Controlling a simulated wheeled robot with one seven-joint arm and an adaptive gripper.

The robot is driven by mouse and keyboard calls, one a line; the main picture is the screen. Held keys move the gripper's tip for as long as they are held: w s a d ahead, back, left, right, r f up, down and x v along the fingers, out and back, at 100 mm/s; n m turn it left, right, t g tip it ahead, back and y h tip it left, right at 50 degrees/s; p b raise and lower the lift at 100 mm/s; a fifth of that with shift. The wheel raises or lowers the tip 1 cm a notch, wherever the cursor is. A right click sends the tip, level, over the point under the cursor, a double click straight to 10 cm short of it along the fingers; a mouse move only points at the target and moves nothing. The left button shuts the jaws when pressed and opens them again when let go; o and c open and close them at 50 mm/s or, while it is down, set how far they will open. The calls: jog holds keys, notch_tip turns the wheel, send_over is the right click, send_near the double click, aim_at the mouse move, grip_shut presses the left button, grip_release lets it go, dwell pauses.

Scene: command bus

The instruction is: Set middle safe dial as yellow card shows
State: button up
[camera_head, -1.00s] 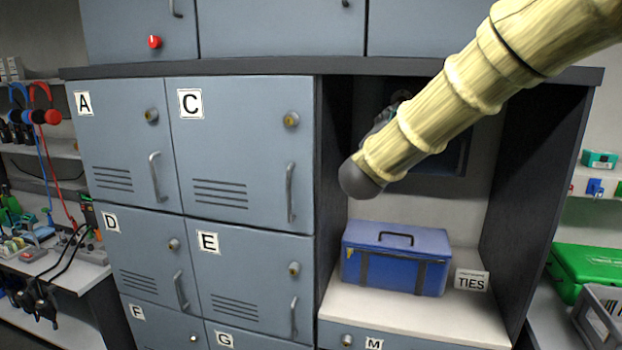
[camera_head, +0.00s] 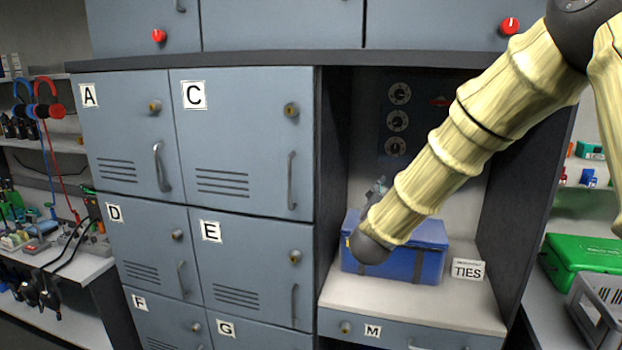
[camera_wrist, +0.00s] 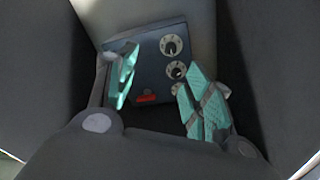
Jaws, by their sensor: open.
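The dark safe panel (camera_head: 418,135) is at the back of the open bay, with three round dials in a column. The middle dial (camera_head: 397,121) has a pale ring and dark knob; its setting is too small to read. It also shows in the wrist view (camera_wrist: 177,70), beside the right finger. My gripper (camera_wrist: 163,88) is open and empty, its teal-padded fingers apart in front of the panel. In the head view, my gripper (camera_head: 377,190) is mostly hidden behind my arm, below the dials. I see no yellow card in either view.
A blue toolbox (camera_head: 418,262) stands on the white shelf below my gripper, beside a TIES sign (camera_head: 467,270). The bay's dark side walls (camera_head: 333,160) close in on both sides. Grey lettered lockers (camera_head: 245,140) fill the left. A red mark (camera_head: 440,100) is on the panel.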

jog(key=s+f+n+g+y+b, duration=0.1)
jog(key=s+f+n+g+y, duration=0.35)
jog(key=f, duration=1.05)
jog(key=s+f+g+h+b, duration=0.1)
jog(key=s+f+b, duration=0.1)
jog(key=s+f, duration=0.95)
jog(key=s+f+n+g+y+b, duration=0.1)
jog(key=s+f+n+g+y, duration=0.15)
jog(key=f, duration=1.65)
jog(key=s+d+f+n+g+b, duration=0.1)
jog(key=s+f+g, duration=0.2)
jog(key=s+f, duration=0.4)
jog(key=s+d+f+n+g+b, duration=0.1)
jog(key=s+f+g, duration=0.2)
jog(key=s, duration=1.4)
jog(key=s+d+f+n+g+y+b, duration=0.1)
jog(key=s+f+g+b, duration=0.1)
jog(key=s+f, duration=0.9)
jog(key=shift+s+g, duration=0.6)
jog(key=shift+s, duration=0.15)
